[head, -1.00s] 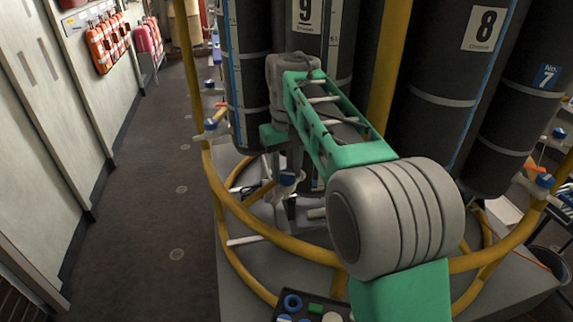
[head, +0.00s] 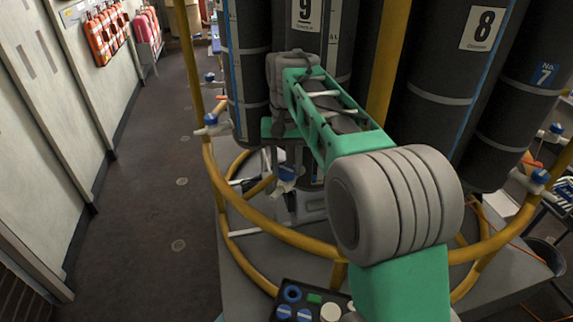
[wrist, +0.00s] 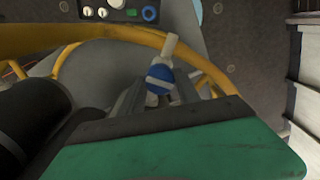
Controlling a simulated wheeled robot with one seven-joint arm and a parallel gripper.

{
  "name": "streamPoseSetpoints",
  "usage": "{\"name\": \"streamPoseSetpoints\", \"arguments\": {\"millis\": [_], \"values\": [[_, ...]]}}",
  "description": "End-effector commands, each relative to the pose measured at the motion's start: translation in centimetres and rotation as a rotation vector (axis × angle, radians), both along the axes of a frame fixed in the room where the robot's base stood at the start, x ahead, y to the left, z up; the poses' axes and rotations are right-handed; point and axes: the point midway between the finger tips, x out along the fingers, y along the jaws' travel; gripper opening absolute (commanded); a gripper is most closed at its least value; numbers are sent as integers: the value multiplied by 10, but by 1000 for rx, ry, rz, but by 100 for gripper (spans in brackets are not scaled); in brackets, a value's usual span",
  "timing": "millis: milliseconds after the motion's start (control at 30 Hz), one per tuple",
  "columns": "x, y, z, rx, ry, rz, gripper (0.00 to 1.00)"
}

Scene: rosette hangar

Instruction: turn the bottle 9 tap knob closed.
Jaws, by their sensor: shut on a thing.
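Bottle 9 (head: 342,20) is a tall dark grey cylinder with a white "9" label, partly behind my arm. Its tap has a blue knob (wrist: 160,78) with a pale stripe across it, and a white stem (wrist: 170,45) sticking out beyond it. In the wrist view my gripper (wrist: 158,92) has its grey fingers on either side of the knob, shut on it. The knob also shows in the head view as a small blue and white shape (head: 287,174) below my wrist. My arm hides part of the fingers there.
A yellow tube frame (head: 300,240) curves around the bottles, close to my gripper. Bottle 8 (head: 455,80) stands to the right. The floor at left (head: 150,220) is clear.

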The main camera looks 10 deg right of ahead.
Motion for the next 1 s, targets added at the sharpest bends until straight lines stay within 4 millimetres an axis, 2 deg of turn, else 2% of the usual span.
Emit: {"name": "streamPoseSetpoints", "arguments": {"millis": [133, 167, 400, 733, 1000], "values": [[0, 0, -1, -1, 2, -1, 0], [0, 0, -1, -1, 2, -1, 40], [0, 0, 0, 0, 1, 0, 60], [1, 0, 6, 0, -2, 0, 61], [1, 0, 58, 1, -2, 0, 61]]}}
